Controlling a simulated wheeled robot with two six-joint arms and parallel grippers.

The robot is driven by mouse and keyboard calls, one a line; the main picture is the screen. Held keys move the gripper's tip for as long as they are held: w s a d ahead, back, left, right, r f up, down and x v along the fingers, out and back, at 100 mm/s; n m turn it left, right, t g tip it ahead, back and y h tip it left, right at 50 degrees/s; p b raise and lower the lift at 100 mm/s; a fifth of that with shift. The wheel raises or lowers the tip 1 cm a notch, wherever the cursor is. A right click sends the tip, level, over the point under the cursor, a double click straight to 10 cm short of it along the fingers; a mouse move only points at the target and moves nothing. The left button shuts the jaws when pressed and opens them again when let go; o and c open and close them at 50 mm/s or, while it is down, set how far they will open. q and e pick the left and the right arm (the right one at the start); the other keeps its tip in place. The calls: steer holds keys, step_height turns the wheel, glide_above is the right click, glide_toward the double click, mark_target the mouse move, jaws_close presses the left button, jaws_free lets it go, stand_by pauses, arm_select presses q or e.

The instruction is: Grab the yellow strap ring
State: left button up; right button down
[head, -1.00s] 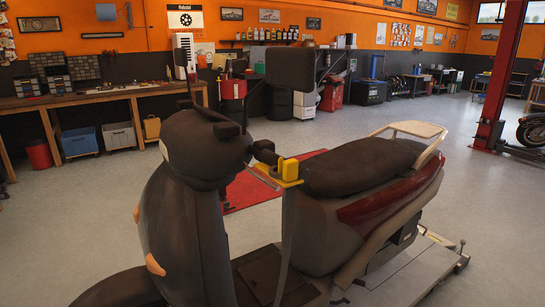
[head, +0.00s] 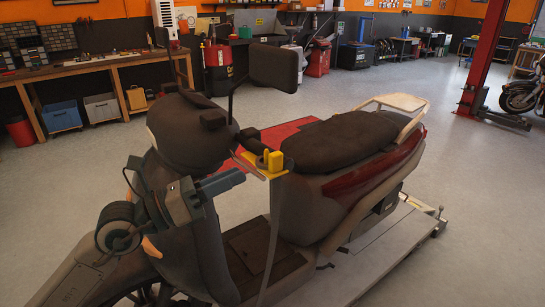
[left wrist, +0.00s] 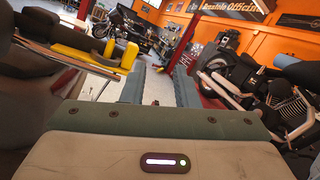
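In the left wrist view yellow parts (left wrist: 82,42) show at the upper left, outside the gap between my fingers. My left gripper (head: 240,177) reaches in from the lower left, just left of the holder and apart from the ring. In the left wrist view its two fingers (left wrist: 159,80) stand apart with nothing between them. My right gripper is not in view.
The dark scooter (head: 200,235) stands on a grey lift (head: 400,245), with its mirror (head: 273,66) above the ring and its seat (head: 345,138) to the right. A workbench (head: 85,68) stands at the back left.

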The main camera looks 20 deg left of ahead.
mark_target(270, 159)
arm_select(q)
steer(key=shift+w+d+m+y+p, duration=0.25)
steer(key=shift+w+m+y+p, duration=0.25)
steer(key=shift+w+y, duration=0.3)
steer(key=shift+w+d+m+y+p, duration=0.25)
steer(key=shift+w+m+y+p, duration=0.25)
steer(key=shift+w, duration=0.55)
steer(key=shift+w+d+m+y+p, duration=0.3)
steer(key=shift+w+y+p, duration=0.15)
steer(key=shift+w+y, duration=0.4)
steer(key=shift+p+x, duration=0.85)
steer(key=shift+x, duration=0.05)
steer(key=shift+p+x, duration=0.55)
steer(key=shift+x, duration=0.35)
steer(key=shift+w+d+f, duration=0.2)
steer(key=shift+w+d, duration=0.3)
steer(key=shift+d, duration=0.05)
steer(key=shift+c, duration=0.2)
